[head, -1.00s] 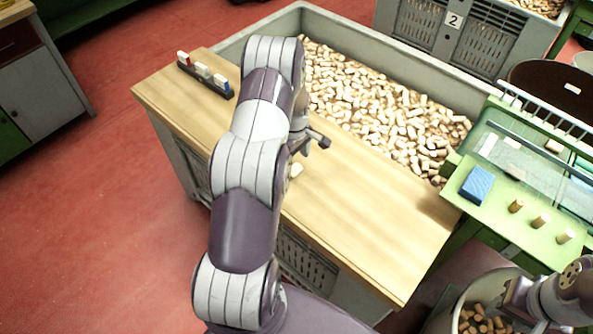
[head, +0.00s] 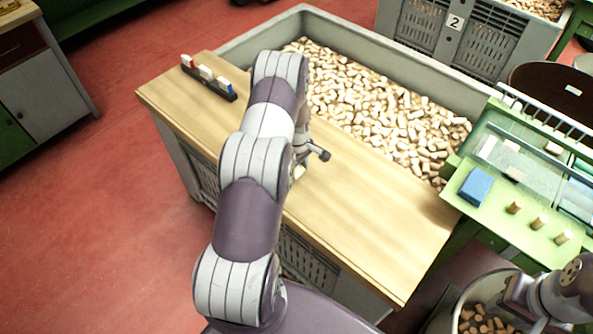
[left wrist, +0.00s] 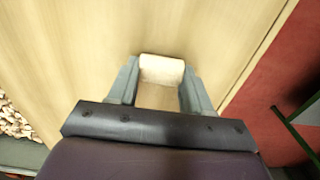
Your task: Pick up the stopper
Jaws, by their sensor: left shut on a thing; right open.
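A pale cork stopper (left wrist: 161,70) sits between the two grey fingers of my left gripper (left wrist: 160,88) in the left wrist view, over the wooden board (left wrist: 80,40). The fingers are shut on its two sides. In the head view the stopper (head: 299,172) shows only as a small pale piece beside my left gripper (head: 304,167), low at the board (head: 370,205); my arm hides much of both. I cannot tell whether the stopper touches the board. My right gripper (head: 514,291) is open at the lower right, over a bucket of corks.
A large grey crate (head: 405,57) full of corks lies behind the board. A small rack with red, white and blue pieces (head: 208,78) stands at its far left. A green bench (head: 500,215) at right holds a blue block (head: 476,187) and several upright corks. The board's right half is clear.

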